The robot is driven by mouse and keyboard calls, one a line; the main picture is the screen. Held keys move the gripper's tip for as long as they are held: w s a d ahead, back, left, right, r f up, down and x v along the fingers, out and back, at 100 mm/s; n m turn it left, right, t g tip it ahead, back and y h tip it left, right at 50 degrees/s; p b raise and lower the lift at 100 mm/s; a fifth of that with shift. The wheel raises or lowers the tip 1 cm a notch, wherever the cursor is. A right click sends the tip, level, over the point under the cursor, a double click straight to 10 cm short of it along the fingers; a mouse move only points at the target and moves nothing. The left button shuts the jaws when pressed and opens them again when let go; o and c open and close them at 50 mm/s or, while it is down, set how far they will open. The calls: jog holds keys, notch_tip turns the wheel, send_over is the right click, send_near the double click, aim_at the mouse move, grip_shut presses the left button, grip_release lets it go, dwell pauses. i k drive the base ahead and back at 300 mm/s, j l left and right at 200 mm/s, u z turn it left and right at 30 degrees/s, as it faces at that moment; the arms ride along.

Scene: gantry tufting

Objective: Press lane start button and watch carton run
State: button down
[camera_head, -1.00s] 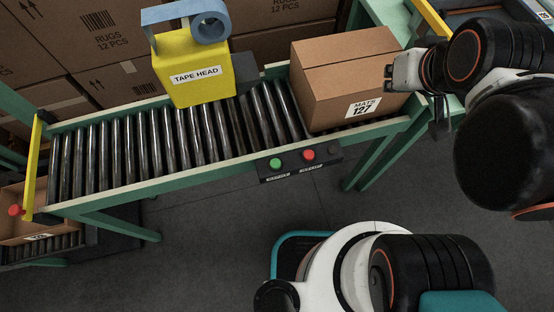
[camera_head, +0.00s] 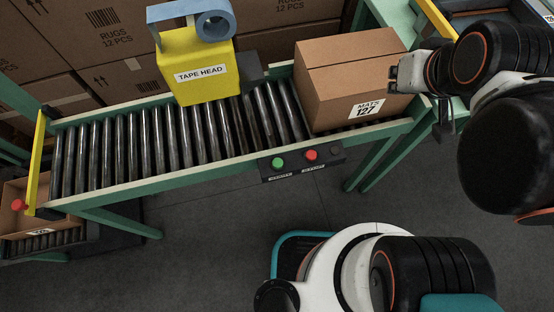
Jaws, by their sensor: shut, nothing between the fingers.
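A brown carton (camera_head: 345,75) labelled "MATS 127" sits upright on the right end of the roller lane (camera_head: 150,146). A dark button box (camera_head: 300,162) hangs on the lane's front rail. It carries a green button (camera_head: 278,163) and a red button (camera_head: 311,155); the small labels below them are too small to read. My gripper (camera_head: 393,78) is at the carton's right side, its tips close to or against it; I cannot tell which. It is shut and holds nothing.
A yellow tape head (camera_head: 196,68) stands over the lane, left of the carton. Several large cartons (camera_head: 100,30) are stacked behind. A yellow bar (camera_head: 37,160) and a red knob (camera_head: 19,205) are at the lane's left end, near a lower open box (camera_head: 14,225).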

aim_at(278, 163)
jog(key=u, duration=2.35)
jog(key=k+l, duration=0.15)
jog(key=k, duration=0.3)
jog(key=k+l, duration=0.15)
jog(key=k, duration=0.25)
